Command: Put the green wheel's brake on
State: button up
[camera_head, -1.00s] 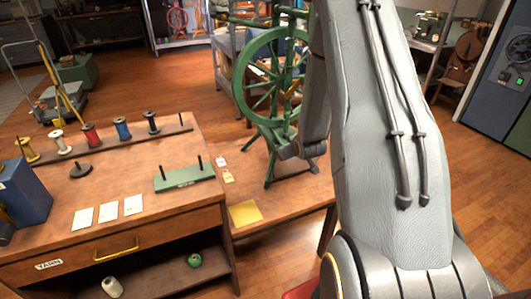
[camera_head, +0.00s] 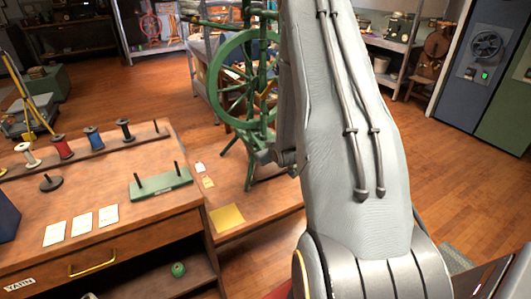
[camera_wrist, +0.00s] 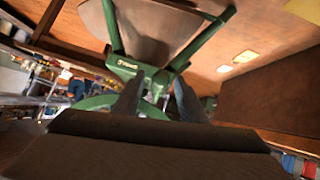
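The green spinning wheel (camera_head: 216,85) stands upright on the low wooden platform, left of my arm in the head view. My arm hides part of its right side. In the wrist view its green frame (camera_wrist: 147,74) with a small pale label lies just beyond my fingers, and part of the round rim (camera_wrist: 95,103) shows at the left. My gripper (camera_wrist: 158,92) has its two dark fingers apart, with nothing clearly held between them. I cannot tell whether the fingers touch the frame. I cannot make out the brake or its setting. The gripper is hidden in the head view.
A yellow sheet (camera_head: 227,218) and small tags lie on the low platform (camera_head: 250,222). The wooden yarn desk (camera_head: 120,215) at left carries several spools, a green peg stand (camera_head: 160,184) and white cards. Open wooden floor (camera_head: 455,185) lies at the right.

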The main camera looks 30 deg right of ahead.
jog(key=v, duration=0.7)
jog(key=shift+s+r+b, duration=0.25)
jog(key=shift+s+b, duration=0.1)
jog(key=shift+b, duration=0.1)
dwell(0.5)
